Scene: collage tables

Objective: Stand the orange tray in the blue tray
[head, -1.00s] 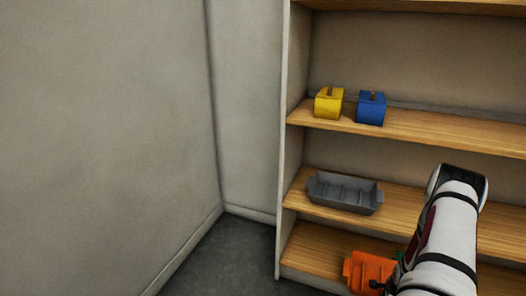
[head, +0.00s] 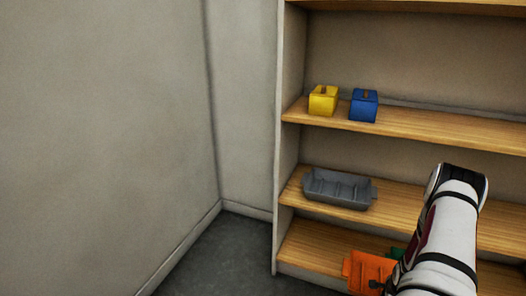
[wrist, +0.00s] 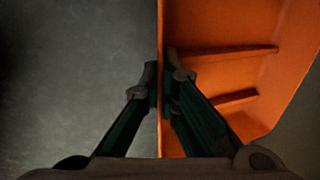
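The orange tray (head: 370,271) is at the lower edge of the head view, in front of the bottom shelf. My gripper (wrist: 162,80) is shut on one wall of it, one finger on each side in the wrist view. The tray's ribbed inside (wrist: 235,60) fills the right of the wrist view, with grey floor below. In the head view my arm hides part of the tray and most of the gripper. No blue tray shows in either view; a small blue box (head: 363,106) sits on an upper shelf.
A wooden shelf unit (head: 440,127) stands on the right. A yellow box (head: 323,101) is beside the blue one, and a grey tray (head: 338,189) is one shelf lower. Bare floor (head: 215,262) lies left, against a wall.

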